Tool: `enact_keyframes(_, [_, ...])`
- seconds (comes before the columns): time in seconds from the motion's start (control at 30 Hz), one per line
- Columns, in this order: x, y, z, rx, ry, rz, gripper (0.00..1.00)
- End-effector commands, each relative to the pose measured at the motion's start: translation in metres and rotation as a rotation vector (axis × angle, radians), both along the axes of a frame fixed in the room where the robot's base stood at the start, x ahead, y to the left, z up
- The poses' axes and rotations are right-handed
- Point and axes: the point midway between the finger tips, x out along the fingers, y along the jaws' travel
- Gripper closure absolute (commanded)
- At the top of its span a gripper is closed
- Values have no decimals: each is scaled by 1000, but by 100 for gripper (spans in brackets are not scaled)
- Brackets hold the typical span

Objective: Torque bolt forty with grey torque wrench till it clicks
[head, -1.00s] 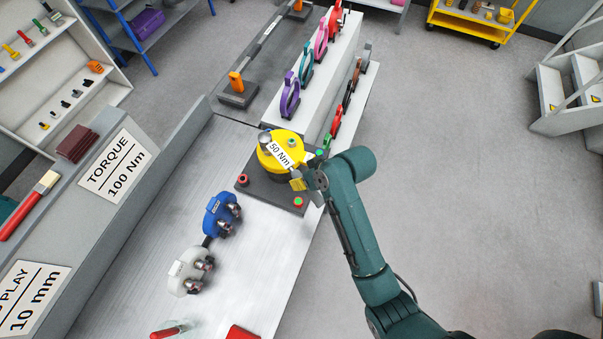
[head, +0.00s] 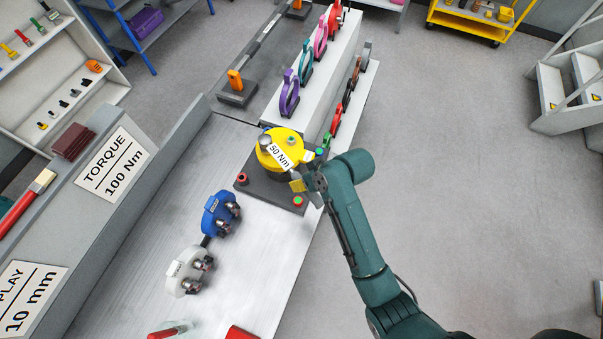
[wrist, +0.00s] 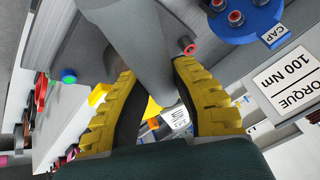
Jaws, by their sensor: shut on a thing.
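My gripper (head: 299,183) is at the near right edge of a yellow round unit (head: 272,163) on a dark base plate (head: 250,194). In the wrist view its yellow fingers (wrist: 156,108) are closed around a thick grey shaft (wrist: 147,60), which looks like the grey torque wrench. In the head view a white "50 Nm" label (head: 279,157) lies across the yellow unit, with a rounded grey end (head: 265,141) beyond it. Red-ringed (head: 241,178) and green-topped (head: 298,201) bolts stand on the plate. No bolt number is readable, and the wrench's contact with a bolt is hidden.
A blue unit (head: 216,214) and a white unit (head: 179,271) with bolts stand on the bench. A sign (head: 114,163) reads "TORQUE 100 Nm". A raised white ledge (head: 321,77) carries a row of coloured tools beyond my gripper. Open floor lies right.

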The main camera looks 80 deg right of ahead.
Motion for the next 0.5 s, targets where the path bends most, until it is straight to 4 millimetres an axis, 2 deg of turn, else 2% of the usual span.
enact_keyframes(0.5, [3,1,-2,-4,-1,-10,100])
